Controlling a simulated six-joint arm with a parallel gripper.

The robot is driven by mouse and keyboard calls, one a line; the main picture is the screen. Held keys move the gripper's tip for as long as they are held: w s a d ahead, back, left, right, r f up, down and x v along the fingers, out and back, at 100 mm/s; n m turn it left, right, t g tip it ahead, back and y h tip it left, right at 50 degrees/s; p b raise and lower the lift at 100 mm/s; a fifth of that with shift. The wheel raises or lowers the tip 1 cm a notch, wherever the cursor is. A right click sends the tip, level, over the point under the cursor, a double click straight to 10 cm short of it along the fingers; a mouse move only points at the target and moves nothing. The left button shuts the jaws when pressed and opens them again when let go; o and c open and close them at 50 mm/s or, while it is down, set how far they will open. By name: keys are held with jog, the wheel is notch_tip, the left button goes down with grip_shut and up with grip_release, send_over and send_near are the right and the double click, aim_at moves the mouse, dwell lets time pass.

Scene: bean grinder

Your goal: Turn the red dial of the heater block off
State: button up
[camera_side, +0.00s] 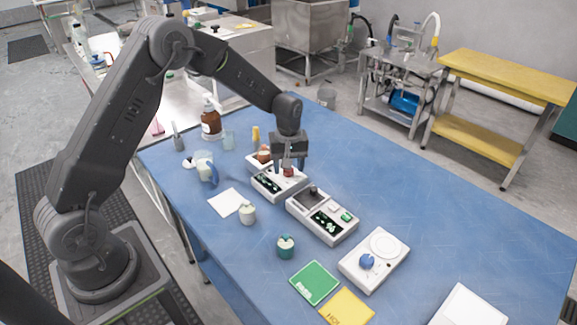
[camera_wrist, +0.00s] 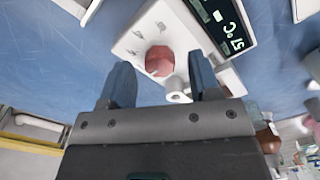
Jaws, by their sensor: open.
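The heater block (camera_side: 268,186) is a pale box with a dark display on the blue table, below my gripper in the side view. In the wrist view the block (camera_wrist: 128,47) shows its lit display (camera_wrist: 222,20) with digits and °C. Its red dial (camera_wrist: 160,60) sits on the top face among small printed marks. The dial also shows in the side view (camera_side: 288,171), partly covered by my gripper. My gripper (camera_wrist: 160,68) is open and points down over the block. In the wrist picture its fingertips lie on either side of the dial with gaps; contact cannot be told.
A second box with dark displays (camera_side: 322,222) stands close by on the right. Beyond it is a white device with a blue knob (camera_side: 367,262).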

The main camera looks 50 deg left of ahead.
notch_tip(320, 180, up, 13)
jog(key=shift+r, duration=0.15)
jog(key=shift+r, duration=0.1)
dwell(0.3)
jog(key=s+d+r+m+t, duration=0.1)
jog(key=s+d+r+m, duration=0.15)
jog(key=s+r, duration=0.3)
jog(key=s+d+r+m+t, duration=0.2)
jog(key=s+r+m, duration=0.1)
jog(key=s+r, duration=0.3)
jog(key=s+d+f+m+t, duration=0.1)
jog(key=s+m, duration=0.2)
jog(key=s, duration=0.5)
jog(key=s+d+m+t, duration=0.1)
jog(key=s+d+m, duration=0.1)
jog(key=s, duration=0.6)
jog(key=shift+s+d+f+m+t, duration=0.15)
jog(key=shift+s+f+m+t, duration=0.15)
jog(key=shift+s+f+m, duration=0.15)
